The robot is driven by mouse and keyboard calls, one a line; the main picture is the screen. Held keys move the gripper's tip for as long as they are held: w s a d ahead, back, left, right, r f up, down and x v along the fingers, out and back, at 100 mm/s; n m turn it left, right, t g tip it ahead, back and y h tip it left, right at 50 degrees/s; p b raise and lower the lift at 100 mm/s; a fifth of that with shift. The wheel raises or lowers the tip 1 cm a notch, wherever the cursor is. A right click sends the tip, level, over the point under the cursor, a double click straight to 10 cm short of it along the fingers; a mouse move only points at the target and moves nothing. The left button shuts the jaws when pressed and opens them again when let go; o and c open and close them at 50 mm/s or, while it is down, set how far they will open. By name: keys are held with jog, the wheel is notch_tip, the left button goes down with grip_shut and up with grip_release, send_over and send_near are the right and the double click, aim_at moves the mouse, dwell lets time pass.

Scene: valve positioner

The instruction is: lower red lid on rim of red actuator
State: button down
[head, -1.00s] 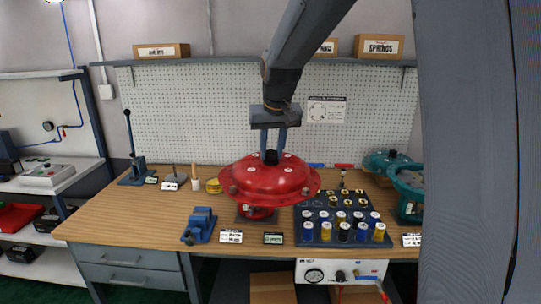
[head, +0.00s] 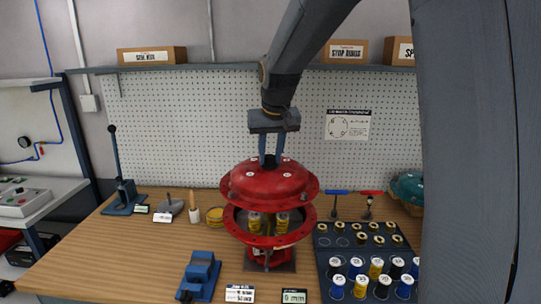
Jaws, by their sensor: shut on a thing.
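The red lid (head: 268,184) is a domed disc with a bolt flange, held level in the head view. My gripper (head: 271,160) is shut on the knob on top of the lid; the knob itself is mostly hidden between the fingers. The red actuator (head: 267,240) stands open on the bench below, its rim with bolt holes facing up. Yellow springs (head: 254,221) stand inside it. The lid hangs above the rim, roughly centred over it, and covers the rim's far part from view. A gap shows between lid and near rim.
A tray (head: 323,262) with several coloured springs is right of the actuator. A blue vise (head: 199,275) is at front left, and an arbor press (head: 123,192) stands at back left. Teal parts (head: 408,188) are partly hidden behind my arm. Bare wood (head: 130,245) lies left.

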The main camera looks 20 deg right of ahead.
aim_at(271, 169)
jog(key=shift+f+b, duration=2.95)
jog(key=shift+f, duration=0.5)
jog(key=shift+r, duration=0.1)
jog(key=shift+f+p, duration=0.2)
jog(key=shift+p, duration=0.15)
jog(key=shift+f+b, duration=0.75)
jog(key=shift+f, duration=0.75)
